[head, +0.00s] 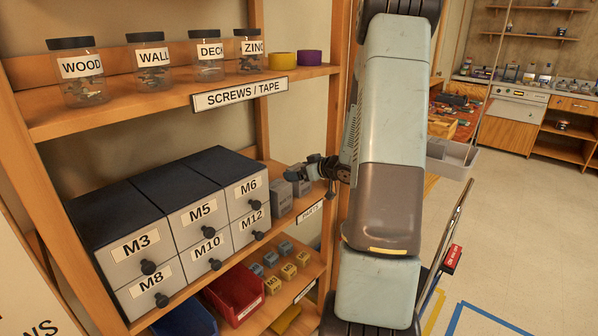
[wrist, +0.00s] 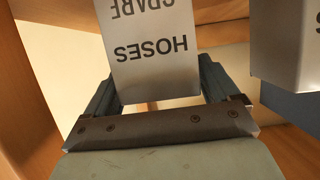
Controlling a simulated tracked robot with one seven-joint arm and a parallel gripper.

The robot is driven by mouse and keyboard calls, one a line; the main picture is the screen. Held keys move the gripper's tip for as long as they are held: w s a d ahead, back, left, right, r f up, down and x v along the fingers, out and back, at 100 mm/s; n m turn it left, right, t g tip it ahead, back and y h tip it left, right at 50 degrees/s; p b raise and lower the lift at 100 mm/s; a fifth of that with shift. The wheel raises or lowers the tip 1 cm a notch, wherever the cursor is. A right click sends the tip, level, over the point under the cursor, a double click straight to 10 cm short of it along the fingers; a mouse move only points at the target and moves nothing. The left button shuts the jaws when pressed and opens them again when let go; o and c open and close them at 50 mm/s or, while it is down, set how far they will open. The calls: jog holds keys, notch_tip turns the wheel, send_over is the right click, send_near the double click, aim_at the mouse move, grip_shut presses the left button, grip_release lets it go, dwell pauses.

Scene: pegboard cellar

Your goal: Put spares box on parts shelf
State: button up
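The spares box (wrist: 155,70) is a pale grey box whose upside-down label reads "SPARE HOSES" in the wrist view. It sits between the two fingers of my gripper (wrist: 158,98), and both fingers lie against its sides. In the head view my gripper (head: 307,174) is at the right end of the middle shelf, with the grey box (head: 300,187) just below it, partly hidden. The parts shelf (head: 310,203) has a small label on its front edge that is partly legible as "PARTS". I cannot tell if the box touches the shelf.
Another grey box (head: 281,197) stands left of the held one, beside the labelled drawers (head: 190,225); it also shows in the wrist view (wrist: 285,45). A wooden upright (head: 340,110) is close to my arm. Jars line the shelf above; bins (head: 237,293) sit below.

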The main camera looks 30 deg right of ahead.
jog(key=shift+o, duration=0.8)
jog(key=shift+r, duration=0.15)
jog(key=v, duration=1.2)
jog(key=a+r+m+g+h, duration=0.1)
jog(key=a+r+m+h, duration=0.2)
jog(key=r, duration=0.4)
jog(key=a+r+g+h, duration=0.1)
jog(key=a+r+h, duration=0.2)
jog(key=r+h, duration=0.25)
jog(key=s+a+r+g+y, duration=0.1)
jog(key=s+a+g+y, duration=0.1)
jog(key=s+a, duration=0.7)
jog(key=s+a+r+m+g+y, duration=0.1)
jog(key=s+a+r+g+y, duration=0.1)
jog(key=s+a, duration=0.8)
jog(key=s+g, duration=0.1)
jog(key=s, duration=0.2)
jog(key=shift+s+r, duration=0.15)
jog(key=shift+s, duration=0.2)
